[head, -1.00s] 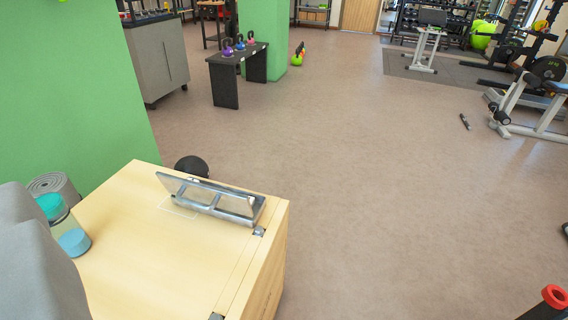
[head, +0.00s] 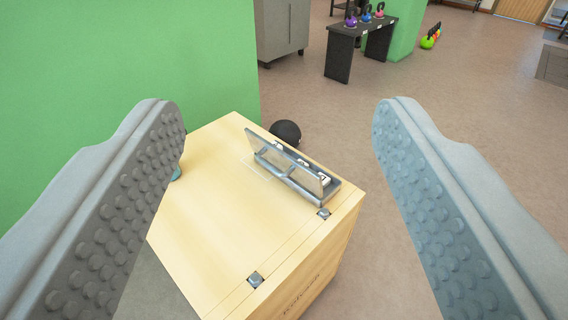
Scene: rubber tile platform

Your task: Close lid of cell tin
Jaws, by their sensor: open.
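The cell tin (head: 312,187) is a small grey metal box near the far right edge of the wooden box top. Its see-through lid (head: 283,162) stands raised and tilted on the left side of the tin. Several pale items show inside it. My gripper (head: 278,130) is open, with its two grey studded fingers spread wide at the left and right of the picture. The tin shows between the fingers, beyond them, and neither finger appears to touch it.
A bottle (head: 176,172) is mostly hidden behind the left finger. A black ball (head: 286,132) lies behind the box. A green wall (head: 130,60) stands at left. The floor to the right is clear.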

